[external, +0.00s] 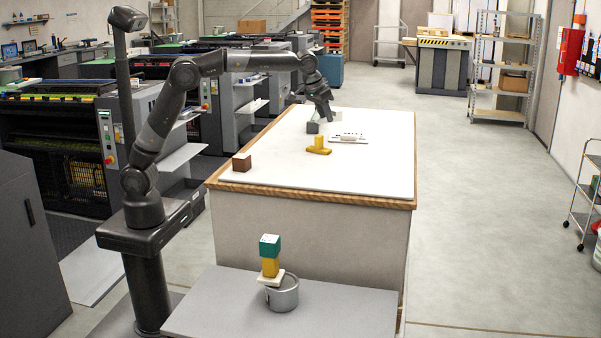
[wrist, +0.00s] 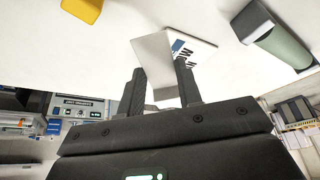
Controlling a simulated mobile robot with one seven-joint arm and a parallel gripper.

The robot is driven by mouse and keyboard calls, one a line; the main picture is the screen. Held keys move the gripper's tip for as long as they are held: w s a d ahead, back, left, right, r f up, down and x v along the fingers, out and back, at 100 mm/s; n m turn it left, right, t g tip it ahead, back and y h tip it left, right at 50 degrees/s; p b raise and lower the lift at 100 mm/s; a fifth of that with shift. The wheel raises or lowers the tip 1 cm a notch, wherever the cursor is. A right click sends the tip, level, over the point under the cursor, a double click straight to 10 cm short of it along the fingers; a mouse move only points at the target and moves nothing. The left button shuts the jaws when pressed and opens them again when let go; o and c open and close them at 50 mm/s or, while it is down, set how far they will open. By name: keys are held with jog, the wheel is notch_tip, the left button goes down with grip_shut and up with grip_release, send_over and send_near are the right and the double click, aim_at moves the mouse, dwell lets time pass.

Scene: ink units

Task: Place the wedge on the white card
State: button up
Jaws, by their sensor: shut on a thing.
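My gripper (external: 322,118) is low over the far part of the white-topped table. In the wrist view its two dark fingers (wrist: 161,82) are shut on a pale angular piece (wrist: 150,50), which I take to be the wedge. A white face with blue and black print (wrist: 195,48) shows beside or on it; I cannot tell which. In the external view a small white shape (external: 336,113) shows next to the fingers. A flat white piece with small dark marks (external: 348,140), perhaps the white card, lies on the table nearer the camera. I cannot tell whether the held piece touches the table.
A yellow block (external: 319,146) lies near the flat white piece; a dark grey block (external: 313,127) stands by my gripper. A brown cube (external: 242,162) sits at the left edge. The near right tabletop is clear. Stacked blocks and a metal pot (external: 283,293) stand in front.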

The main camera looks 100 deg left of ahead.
send_over(332, 138)
jog(key=s, duration=0.1)
jog(key=f, duration=0.3)
jog(key=shift+s+d+f, duration=0.1)
jog(key=shift+d+f, duration=0.1)
jog(key=shift+f, duration=2.05)
jog(key=shift+f, duration=0.15)
jog(key=o, duration=1)
